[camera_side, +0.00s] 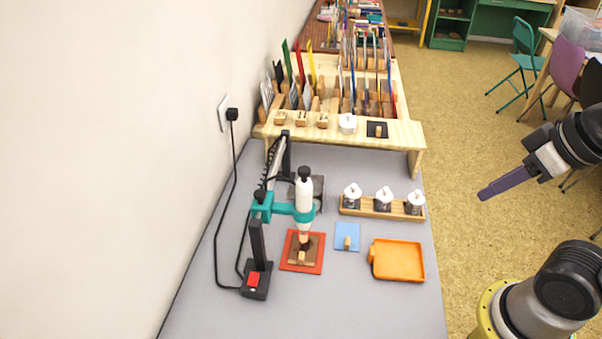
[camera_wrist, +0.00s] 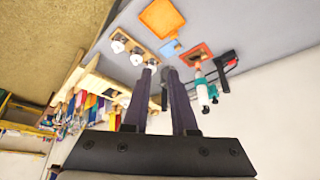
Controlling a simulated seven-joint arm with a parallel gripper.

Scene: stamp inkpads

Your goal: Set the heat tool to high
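The heat tool (camera_side: 304,202) is a white upright cylinder with a dark top, held in a teal clamp (camera_side: 275,210) on a black stand. Its lower end is above a wooden piece on a red square (camera_side: 292,262). A red switch (camera_side: 254,279) sits on the stand's black base; its setting is too small to read. The heat tool also shows in the wrist view (camera_wrist: 202,92). My gripper (camera_side: 484,194) is right of the table, over the floor, well apart from the tool. In the wrist view its two dark purple fingers (camera_wrist: 160,68) are apart and hold nothing.
An orange tray (camera_side: 398,260), a blue square (camera_side: 347,236) and a wooden rack of white-topped jars (camera_side: 383,207) lie right of the stand. A wooden shelf (camera_side: 400,132) with stamps and cards stands behind. A black cord runs to the wall plug (camera_side: 231,114).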

